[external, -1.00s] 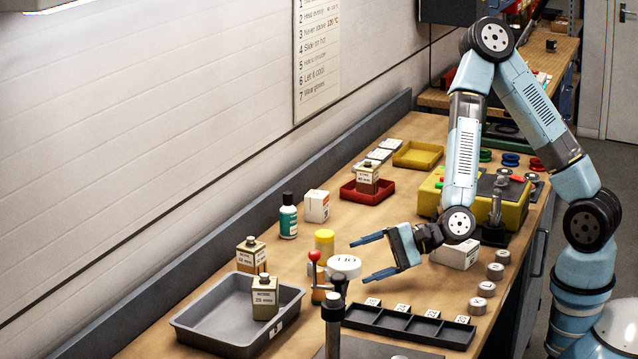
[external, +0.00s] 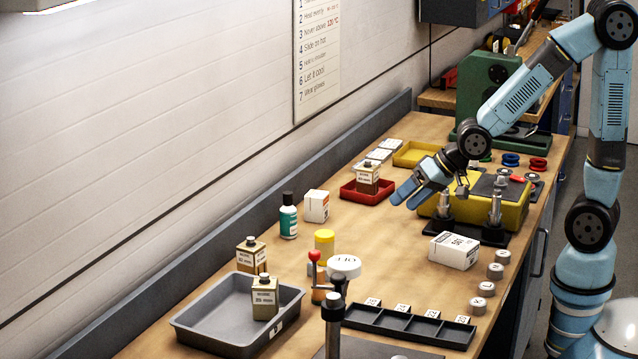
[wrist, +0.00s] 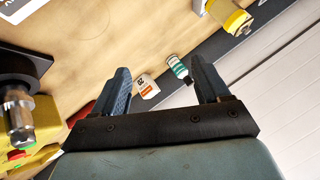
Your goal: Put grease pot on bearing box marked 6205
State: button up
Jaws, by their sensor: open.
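A yellow-lidded pot (external: 325,241), which looks like the grease pot, stands on the bench behind a round white top (external: 344,266); its lower part is partly hidden. A yellow-ended object, probably this pot, shows at the top of the wrist view (wrist: 233,20). A white box (external: 454,251) lies on the right of the bench and another white box (external: 316,206) stands near the wall; I cannot clearly read 6205 on either. My gripper (external: 408,197) is open and empty beside the red tray, above the bench. Its fingers also show in the wrist view (wrist: 161,80).
A red tray (external: 347,194) with a labelled tin is close to the gripper, with a yellow block (external: 512,212) to the right. A green bottle (external: 288,218) stands near the wall. A grey tray (external: 190,322) and a black divided tray (external: 390,326) are in front. The middle bench is clear.

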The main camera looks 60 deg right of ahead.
jog(key=s+d+r+n+g+h, duration=0.1)
jog(key=s+d+r+n, duration=0.1)
jog(key=s+d+r, duration=0.4)
jog(key=s+d+r+n+g+h, duration=0.1)
jog(key=s+d+r+n, duration=0.1)
jog(key=s+d+r, duration=0.5)
jog(key=s+d, duration=0.3)
jog(key=s, duration=0.4)
jog(key=shift+s+d+g+h, duration=0.4)
